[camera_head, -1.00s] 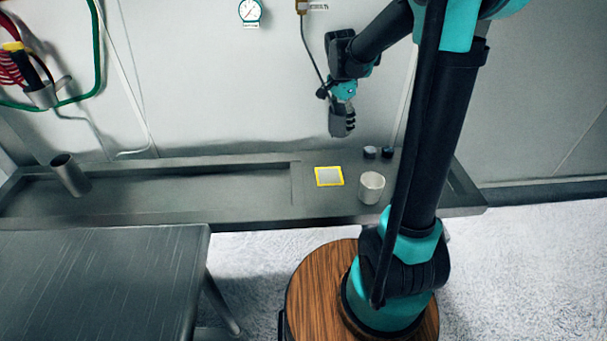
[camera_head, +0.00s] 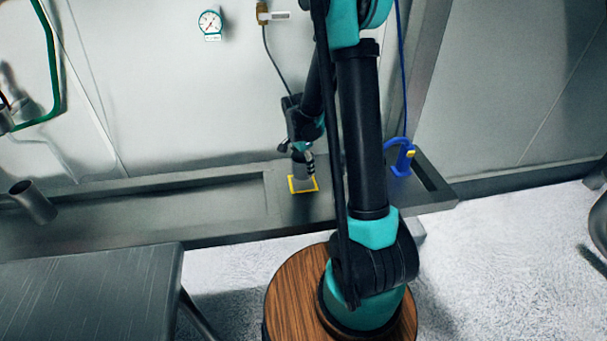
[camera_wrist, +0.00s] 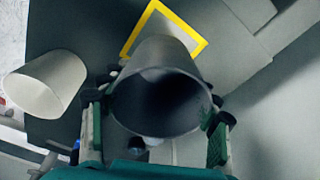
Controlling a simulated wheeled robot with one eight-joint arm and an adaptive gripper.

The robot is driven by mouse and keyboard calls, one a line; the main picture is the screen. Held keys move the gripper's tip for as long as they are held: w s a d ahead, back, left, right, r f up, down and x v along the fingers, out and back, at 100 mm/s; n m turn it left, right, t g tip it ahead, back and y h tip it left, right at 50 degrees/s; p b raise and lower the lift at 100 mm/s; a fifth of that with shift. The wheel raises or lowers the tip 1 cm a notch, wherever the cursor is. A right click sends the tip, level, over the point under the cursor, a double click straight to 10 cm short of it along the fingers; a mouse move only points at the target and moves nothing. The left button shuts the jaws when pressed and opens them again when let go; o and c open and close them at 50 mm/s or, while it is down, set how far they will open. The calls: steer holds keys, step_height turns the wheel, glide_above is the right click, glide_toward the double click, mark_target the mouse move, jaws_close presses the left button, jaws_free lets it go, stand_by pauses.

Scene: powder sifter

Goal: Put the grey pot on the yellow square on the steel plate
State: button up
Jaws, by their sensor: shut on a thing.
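The grey pot (camera_wrist: 160,85) is an open cylinder. In the wrist view its dark mouth faces the camera, between the two fingers of my gripper (camera_wrist: 165,122), which is shut on it. In the head view the pot (camera_head: 304,172) hangs below my gripper (camera_head: 303,156) and covers the back part of the yellow square (camera_head: 292,189). The yellow outline also shows beyond the pot in the wrist view (camera_wrist: 186,27); its near corner is hidden. The steel plate (camera_head: 285,212) lies around the square. I cannot tell whether the pot touches it.
A tilted grey tube (camera_head: 35,203) is at the bench's left. A blue fixture (camera_head: 403,160) stands at the right. A grey table (camera_head: 90,290) is in front.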

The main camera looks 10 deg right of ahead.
steer(key=shift+f, duration=2.05)
steer(key=o, duration=1.2)
steer(key=shift+f, duration=0.1)
steer(key=shift+c, duration=0.2)
step_height(320, 180, up, 12)
steer(key=a, duration=0.1)
steer(key=n+t, duration=0.2)
steer(key=n, duration=0.4)
glide_toward(304, 174)
steer(key=s+d+r, duration=0.1)
steer(key=s+d, duration=0.3)
steer(key=s, duration=0.1)
steer(key=s+d+f+n+t+y, duration=0.1)
steer(key=s+f+n, duration=0.1)
steer(key=s+n, duration=0.5)
steer(key=s, duration=0.4)
steer(key=shift+d+t, duration=0.15)
steer(key=shift+t, duration=0.15)
